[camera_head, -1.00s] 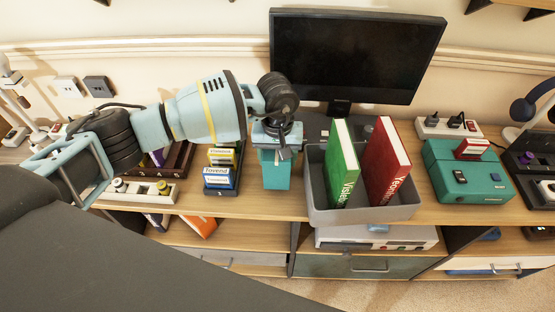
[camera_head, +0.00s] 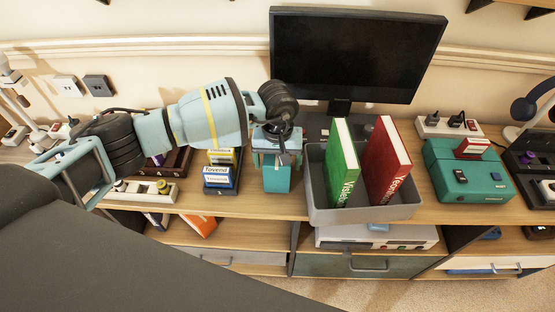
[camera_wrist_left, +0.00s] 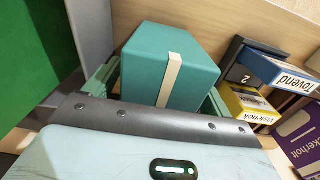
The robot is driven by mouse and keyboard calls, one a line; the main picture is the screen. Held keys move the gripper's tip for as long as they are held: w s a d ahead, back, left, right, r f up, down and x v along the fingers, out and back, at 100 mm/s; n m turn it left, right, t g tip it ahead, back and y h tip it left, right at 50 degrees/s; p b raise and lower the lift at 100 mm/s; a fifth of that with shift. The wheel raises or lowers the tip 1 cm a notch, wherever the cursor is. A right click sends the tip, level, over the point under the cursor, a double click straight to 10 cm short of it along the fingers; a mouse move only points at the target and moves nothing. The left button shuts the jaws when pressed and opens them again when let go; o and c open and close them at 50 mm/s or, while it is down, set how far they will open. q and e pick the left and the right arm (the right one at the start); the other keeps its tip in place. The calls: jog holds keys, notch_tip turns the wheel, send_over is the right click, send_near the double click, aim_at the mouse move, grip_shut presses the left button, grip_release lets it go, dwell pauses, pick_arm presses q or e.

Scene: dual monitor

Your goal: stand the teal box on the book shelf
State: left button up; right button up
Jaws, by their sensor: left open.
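The teal box (camera_head: 277,179) stands on the desk top, left of the grey bin. My left gripper (camera_head: 277,160) is above it, pointing down, and hides its upper part. In the left wrist view the box (camera_wrist_left: 160,62), with a cream strip on it, lies between the two open fingers (camera_wrist_left: 160,92). I cannot tell whether either finger touches it. An open shelf (camera_head: 235,232) under the desk's left part holds a leaning orange book (camera_head: 201,227); I cannot tell if this is the book shelf. My right gripper is not in view.
The grey bin (camera_head: 318,190) holds a green book (camera_head: 343,160) and a red book (camera_head: 388,160) close to the right. A dark tray (camera_head: 222,188) with small labelled boxes is close to the left. A monitor (camera_head: 357,55) stands behind. A teal case (camera_head: 465,172) is farther right.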

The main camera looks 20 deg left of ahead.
pick_arm(q)
jog(key=shift+r, duration=0.7)
notch_tip(320, 180, up, 10)
jog(key=shift+r, duration=0.45)
jog(key=shift+o, duration=0.5)
